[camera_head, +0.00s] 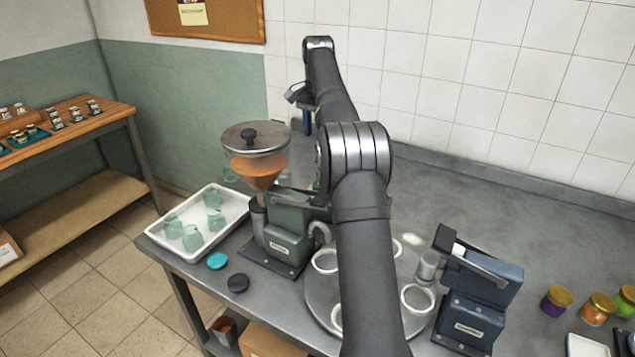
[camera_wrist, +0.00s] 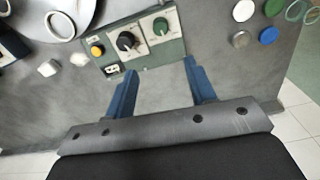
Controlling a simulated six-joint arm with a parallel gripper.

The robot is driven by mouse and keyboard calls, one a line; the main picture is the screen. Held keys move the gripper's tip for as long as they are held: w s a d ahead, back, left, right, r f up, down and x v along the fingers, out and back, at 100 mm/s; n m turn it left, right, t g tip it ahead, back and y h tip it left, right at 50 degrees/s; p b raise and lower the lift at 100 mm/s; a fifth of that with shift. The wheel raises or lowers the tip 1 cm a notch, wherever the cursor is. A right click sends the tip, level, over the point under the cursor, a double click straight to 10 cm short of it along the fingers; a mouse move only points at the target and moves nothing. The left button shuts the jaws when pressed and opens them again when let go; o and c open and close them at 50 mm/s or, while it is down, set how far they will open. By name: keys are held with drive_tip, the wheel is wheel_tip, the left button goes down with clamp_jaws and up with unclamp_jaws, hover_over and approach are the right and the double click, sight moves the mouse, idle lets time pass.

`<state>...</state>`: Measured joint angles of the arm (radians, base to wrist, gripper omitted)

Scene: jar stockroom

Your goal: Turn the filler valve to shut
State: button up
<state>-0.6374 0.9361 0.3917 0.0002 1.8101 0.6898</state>
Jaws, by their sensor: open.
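The filler stands left of centre in the head view, with an orange-filled hopper (camera_head: 262,172) above a green body (camera_head: 290,228). My arm hides part of its right side. I cannot make out its valve there. In the wrist view a green control panel (camera_wrist: 145,58) carries a black knob (camera_wrist: 126,41) and a green knob (camera_wrist: 160,27), each on a pale plate, plus a yellow button (camera_wrist: 97,50). I cannot tell whether either knob is the filler valve. My gripper (camera_wrist: 160,67) is open, its blue fingers apart and empty, just short of the panel.
A turntable (camera_head: 320,297) with white rings is partly behind my arm. A blue-grey machine (camera_head: 480,295) stands to its right. A white tray (camera_head: 237,231) of green glass jars is at left. Coloured jars (camera_head: 598,308) stand at far right. The counter's back right is clear.

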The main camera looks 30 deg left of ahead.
wheel_tip(320, 180, down, 17)
drive_tip(key=shift+f, duration=0.2)
idle(0.4)
drive_tip(key=c, duration=1)
